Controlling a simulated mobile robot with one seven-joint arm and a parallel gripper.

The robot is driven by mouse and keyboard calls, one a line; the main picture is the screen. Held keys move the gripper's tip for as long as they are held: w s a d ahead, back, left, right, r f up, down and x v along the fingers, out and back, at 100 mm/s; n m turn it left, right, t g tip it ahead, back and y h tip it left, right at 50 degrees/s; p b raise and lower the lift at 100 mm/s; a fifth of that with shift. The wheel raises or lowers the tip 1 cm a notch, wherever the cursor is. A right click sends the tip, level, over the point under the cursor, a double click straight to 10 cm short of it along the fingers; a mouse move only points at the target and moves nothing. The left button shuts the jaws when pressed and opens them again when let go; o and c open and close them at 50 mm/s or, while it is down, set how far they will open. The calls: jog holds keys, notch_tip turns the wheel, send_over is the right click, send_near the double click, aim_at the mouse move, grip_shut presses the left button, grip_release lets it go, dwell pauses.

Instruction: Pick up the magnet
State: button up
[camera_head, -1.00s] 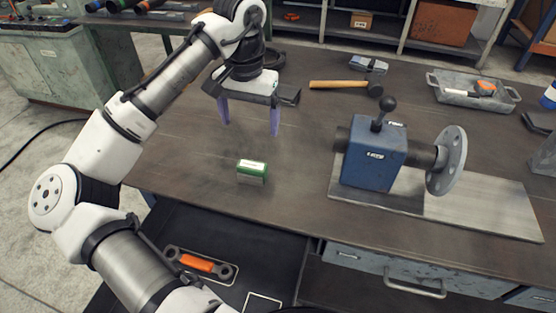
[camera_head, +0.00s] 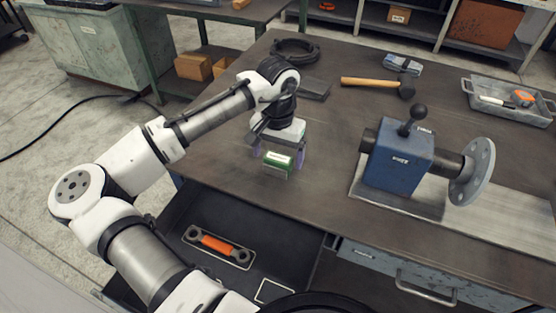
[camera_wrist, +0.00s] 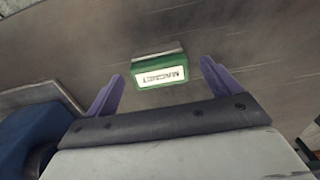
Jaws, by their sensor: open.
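The magnet (camera_head: 278,160) is a small green block with a white label, on the dark workbench near its front edge. In the wrist view the magnet (camera_wrist: 160,72) lies ahead of the fingers, its label reading "MAGNET" upside down. My gripper (camera_head: 279,156) is open, its purple fingers low and close behind the magnet in the head view. In the wrist view my gripper (camera_wrist: 162,80) has one finger to each side of the magnet's line, with a gap on both sides. I cannot tell whether the fingertips reach down beside it.
A blue magnetic base unit with lever and flanged pipe (camera_head: 398,158) stands to the right. A hammer (camera_head: 378,83), a coiled cable (camera_head: 297,50) and a metal tray (camera_head: 508,103) lie farther back. An open drawer with an orange-handled tool (camera_head: 217,244) is below the front edge.

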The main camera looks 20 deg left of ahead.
jog(key=shift+f, duration=0.95)
jog(key=shift+c, duration=0.3)
jog(key=c, duration=1.2)
jog(key=shift+w, duration=0.1)
jog(key=shift+c, duration=0.4)
jog(key=shift+r, duration=0.15)
